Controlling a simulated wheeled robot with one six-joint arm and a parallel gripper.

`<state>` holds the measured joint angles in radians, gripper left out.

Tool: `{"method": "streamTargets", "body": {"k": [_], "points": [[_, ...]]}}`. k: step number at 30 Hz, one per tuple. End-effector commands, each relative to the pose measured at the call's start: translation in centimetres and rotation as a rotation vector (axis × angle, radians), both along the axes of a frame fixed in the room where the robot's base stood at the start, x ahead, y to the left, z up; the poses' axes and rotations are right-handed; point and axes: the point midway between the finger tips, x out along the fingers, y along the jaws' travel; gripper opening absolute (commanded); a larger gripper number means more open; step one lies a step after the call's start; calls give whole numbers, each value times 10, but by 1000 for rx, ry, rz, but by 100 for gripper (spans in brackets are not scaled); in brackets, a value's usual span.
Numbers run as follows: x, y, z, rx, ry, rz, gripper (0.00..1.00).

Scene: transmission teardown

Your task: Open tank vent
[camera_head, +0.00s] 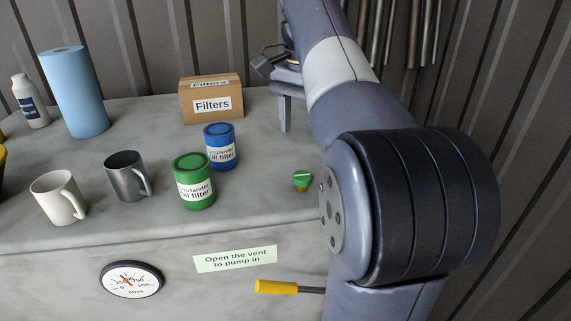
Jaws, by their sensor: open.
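A small green-topped fitting with a brass-coloured base (302,180) stands on the grey tank top (110,225), just left of my arm's large joint. It looks like the vent, but it is too small to tell its state. My gripper (284,115) is farther back, right of the Filters box, with its fingers pointing down. It is open with nothing seen between the fingers, and is partly hidden by my arm. A label (235,259) on the tank front reads "Open the vent to pump in". A yellow-handled lever (276,287) sticks out below it.
A green filter can (194,182), a blue filter can (220,147) and a Filters box (211,98) stand left of the fitting. Two mugs (58,198), a blue roll (76,92) and a white bottle (30,102) are farther left. A gauge (132,279) is on the front.

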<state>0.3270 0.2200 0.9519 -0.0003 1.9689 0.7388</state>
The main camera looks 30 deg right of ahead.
Motion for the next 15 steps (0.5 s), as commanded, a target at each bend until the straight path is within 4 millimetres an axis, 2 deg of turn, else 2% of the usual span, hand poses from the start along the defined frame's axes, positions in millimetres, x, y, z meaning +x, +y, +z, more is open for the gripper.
{"method": "streamTargets", "body": {"k": [15], "points": [[-1,0,-83,1,3,0,58]]}}
